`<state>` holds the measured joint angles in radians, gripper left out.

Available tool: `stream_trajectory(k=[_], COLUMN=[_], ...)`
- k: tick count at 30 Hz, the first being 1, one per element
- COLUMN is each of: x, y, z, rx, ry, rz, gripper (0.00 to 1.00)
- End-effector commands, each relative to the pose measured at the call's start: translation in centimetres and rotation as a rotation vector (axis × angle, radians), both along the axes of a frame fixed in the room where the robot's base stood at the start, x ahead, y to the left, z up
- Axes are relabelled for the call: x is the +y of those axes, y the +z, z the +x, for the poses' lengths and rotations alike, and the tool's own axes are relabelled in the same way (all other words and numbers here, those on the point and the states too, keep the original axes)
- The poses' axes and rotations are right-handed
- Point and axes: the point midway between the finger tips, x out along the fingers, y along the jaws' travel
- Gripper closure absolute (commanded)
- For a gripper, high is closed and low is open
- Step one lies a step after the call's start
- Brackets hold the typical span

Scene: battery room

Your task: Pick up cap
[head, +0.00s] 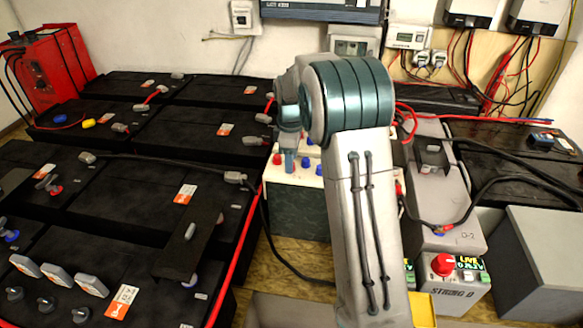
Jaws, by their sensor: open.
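My arm rises through the middle of the head view and bends at a teal-banded joint. My gripper (290,160) shows only as a small blue-grey part below the wrist, over a cream-topped box (306,181); the arm hides most of it. It is open, and I see nothing held. Three tilted grey caps (57,275) lie on a black battery at the lower left. Which cap is meant is unclear.
Black batteries (130,190) with cables and terminals fill the left. A red charger (45,70) stands at the far left. Grey cases, one with a red knob (443,264), and a grey box (535,262) stand right of my arm. A red cable (232,258) runs along the batteries' edge.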

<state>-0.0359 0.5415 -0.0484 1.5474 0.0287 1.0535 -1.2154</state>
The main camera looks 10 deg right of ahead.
Motion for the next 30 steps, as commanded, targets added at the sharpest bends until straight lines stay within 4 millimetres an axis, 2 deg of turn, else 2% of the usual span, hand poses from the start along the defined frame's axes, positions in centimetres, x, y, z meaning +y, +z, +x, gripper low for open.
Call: stream_trajectory(k=[3,10,15,26,30], x=[0.02,0.03,0.03,0.02,0.01], y=[-0.94,-1.00,-0.99,-0.91,-0.25], z=[-0.02,-0.01,-0.01,0.00,0.01], rx=[0.000,-0.001,-0.001,-0.001,-0.002], ry=[0.000,0.000,0.000,0.000,0.000], rz=[0.000,0.001,0.001,0.001,0.001], gripper=[0.52,0.52,0.99,1.00,1.00])
